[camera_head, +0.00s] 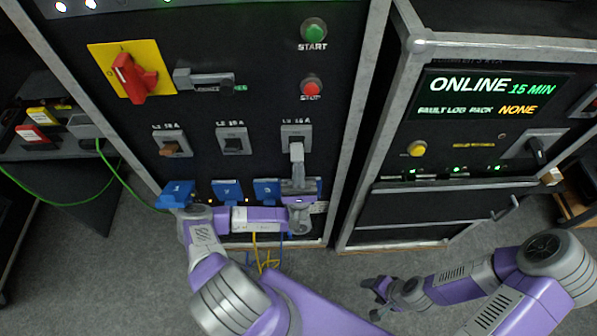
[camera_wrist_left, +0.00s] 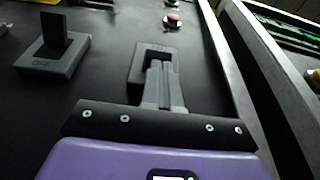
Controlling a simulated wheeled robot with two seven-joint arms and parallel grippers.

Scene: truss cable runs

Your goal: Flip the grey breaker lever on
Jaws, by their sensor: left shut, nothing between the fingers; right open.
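A row of three breakers sits on the black panel: the left one has a brown lever (camera_head: 172,149) and the middle one a dark lever (camera_head: 233,144). The right breaker (camera_head: 296,131) has a grey housing, also in the left wrist view (camera_wrist_left: 143,52). My left gripper (camera_head: 297,151) is shut and empty, its light grey fingers (camera_wrist_left: 163,84) in front of the lower part of that right breaker. The fingers cover its lever, so I cannot tell its position or whether they touch it. My right gripper (camera_head: 374,294) is open and empty, low over the floor.
A red rotary switch (camera_head: 134,77) on a yellow plate, a green start button (camera_head: 314,31) and a red stop button (camera_head: 312,87) are above. Blue connectors (camera_head: 227,191) lie below the breakers. A metal frame edge (camera_head: 356,120) runs right of the panel.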

